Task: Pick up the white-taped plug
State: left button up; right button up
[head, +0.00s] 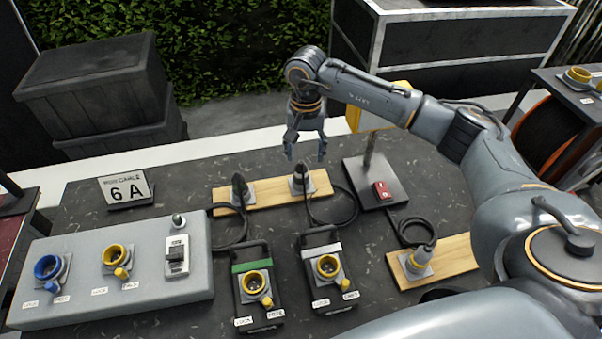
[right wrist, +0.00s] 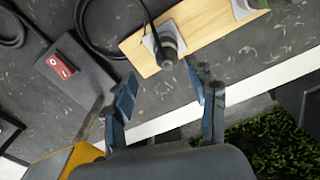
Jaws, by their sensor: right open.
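Two dark plugs stand on a wooden board (head: 268,196) at the back of the table. The right-hand plug (head: 301,181) has a cable looping toward the white-banded socket unit (head: 323,268); white tape on the plug itself is not clear. The left-hand plug (head: 241,191) stands apart from it. My right gripper (head: 306,153) is open and empty, pointing down above and slightly behind the right-hand plug. In the right wrist view, that plug (right wrist: 168,45) lies just beyond the open fingertips (right wrist: 162,74), not touching them. The left gripper is not in view.
A green-banded socket unit (head: 253,288) stands beside the white-banded one. A grey panel (head: 140,302) with blue and yellow sockets is at left. A stand with a red switch (head: 382,190) is right of the plugs. Another plug (head: 420,260) sits on a board at right.

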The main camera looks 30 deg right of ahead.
aim_at(301, 162)
jog(key=shift+w+f, duration=0.15)
jog(key=shift+f, duration=0.75)
jog(key=shift+a+f+p, duration=0.1)
jog(key=shift+f+p, duration=0.15)
jog(key=shift+p, duration=0.1)
jog(key=f, duration=0.1)
jog(key=f+p, duration=0.2)
jog(key=f, duration=0.1)
jog(key=shift+w+a+f, duration=0.1)
jog(key=shift+w+a, duration=0.05)
jog(key=shift+a, duration=0.1)
jog(key=shift+f, duration=0.3)
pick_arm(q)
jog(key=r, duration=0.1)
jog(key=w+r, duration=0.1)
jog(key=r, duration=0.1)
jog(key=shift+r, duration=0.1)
pick_arm(e)
grip_shut()
